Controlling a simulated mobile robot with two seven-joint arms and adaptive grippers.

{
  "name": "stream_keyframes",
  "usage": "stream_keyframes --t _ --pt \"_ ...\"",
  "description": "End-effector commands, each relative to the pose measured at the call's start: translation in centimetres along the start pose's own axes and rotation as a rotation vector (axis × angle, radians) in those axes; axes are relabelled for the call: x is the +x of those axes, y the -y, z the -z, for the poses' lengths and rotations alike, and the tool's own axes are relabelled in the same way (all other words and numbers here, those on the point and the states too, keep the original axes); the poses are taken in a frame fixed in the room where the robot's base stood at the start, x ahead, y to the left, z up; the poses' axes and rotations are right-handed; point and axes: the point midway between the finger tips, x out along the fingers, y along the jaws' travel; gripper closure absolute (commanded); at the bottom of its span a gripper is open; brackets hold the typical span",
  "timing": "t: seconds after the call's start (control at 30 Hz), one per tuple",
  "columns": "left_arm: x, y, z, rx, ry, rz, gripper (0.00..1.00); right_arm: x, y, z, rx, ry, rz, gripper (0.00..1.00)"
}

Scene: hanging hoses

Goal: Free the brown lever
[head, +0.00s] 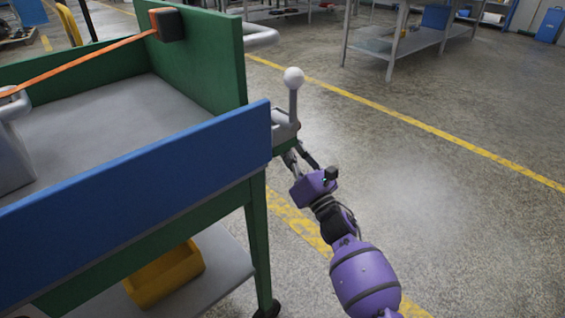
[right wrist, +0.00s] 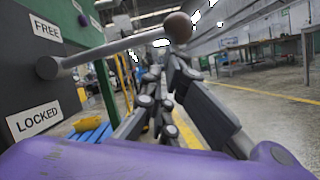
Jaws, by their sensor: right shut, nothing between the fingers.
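The brown lever shows in the right wrist view as a grey rod (right wrist: 115,48) with a brown ball knob (right wrist: 178,27). In the head view my right gripper (head: 296,152) is at the cart's corner; the brown knob is not visible there. My left gripper is out of view.
A white-knobbed lever (head: 293,80) stands upright at the cart's end, above my right gripper. The green and blue cart (head: 130,165) has an orange strap (head: 85,65) over it and a yellow bin (head: 165,275) below. The floor to the right is clear.

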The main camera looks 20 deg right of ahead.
Motion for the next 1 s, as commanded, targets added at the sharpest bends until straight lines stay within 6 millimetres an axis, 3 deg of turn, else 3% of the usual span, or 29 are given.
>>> stream_keyframes --t 0.5,1.0 --pt "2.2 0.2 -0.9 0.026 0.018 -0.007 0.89 1.8 -0.9 -3.8 -0.35 0.001 -0.165 1.0" --pt "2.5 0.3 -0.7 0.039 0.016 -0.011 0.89 2.2 -1.5 -4.7 -0.439 0.0 -0.207 1.0"
